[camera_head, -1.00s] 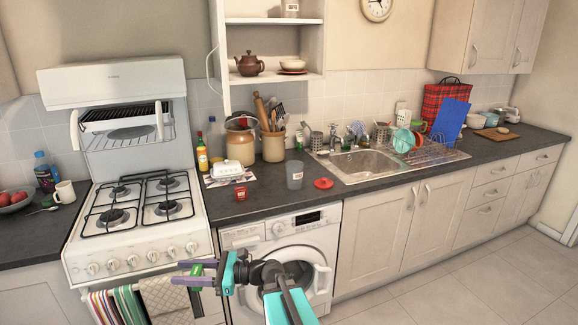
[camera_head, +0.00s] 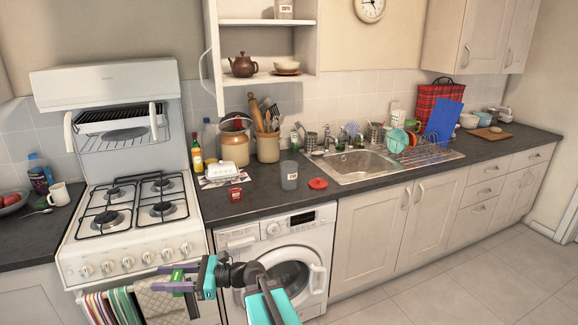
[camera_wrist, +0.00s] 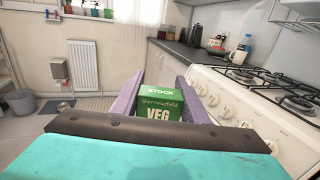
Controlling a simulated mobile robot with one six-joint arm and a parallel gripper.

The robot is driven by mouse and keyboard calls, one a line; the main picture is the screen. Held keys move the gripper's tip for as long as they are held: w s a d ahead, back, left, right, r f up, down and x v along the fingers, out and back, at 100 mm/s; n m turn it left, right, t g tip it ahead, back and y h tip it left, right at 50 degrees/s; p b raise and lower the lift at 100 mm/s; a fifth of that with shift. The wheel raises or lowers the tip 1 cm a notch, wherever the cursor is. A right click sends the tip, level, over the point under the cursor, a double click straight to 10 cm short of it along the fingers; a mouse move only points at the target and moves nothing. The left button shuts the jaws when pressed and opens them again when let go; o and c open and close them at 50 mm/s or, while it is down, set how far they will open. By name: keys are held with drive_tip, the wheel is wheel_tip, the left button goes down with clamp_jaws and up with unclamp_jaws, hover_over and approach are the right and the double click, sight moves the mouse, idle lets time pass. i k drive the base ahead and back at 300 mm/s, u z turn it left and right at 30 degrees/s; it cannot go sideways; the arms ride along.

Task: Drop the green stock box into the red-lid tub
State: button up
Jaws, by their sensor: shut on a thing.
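The green stock box (camera_wrist: 159,106), with "STOCK" and "VEG" printed on it, is between the two purple fingers of my gripper (camera_wrist: 160,98). In the head view my gripper (camera_head: 172,279) is shut on the green stock box (camera_head: 178,274), in front of the cooker and below counter height. A grey, see-through tub (camera_head: 289,176) stands upright on the counter above the washer. A round red lid (camera_head: 318,183) lies flat on the counter just right of it, so the tub looks open. My gripper is well left of and below the tub.
A small red container (camera_head: 235,193) stands left of the tub, with a white butter dish (camera_head: 222,168) behind it. The sink (camera_head: 355,167) is to the right. The cooker (camera_head: 130,230) has towels on its front rail near my gripper.

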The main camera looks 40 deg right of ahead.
sight(289, 186)
drive_tip(key=i, duration=1)
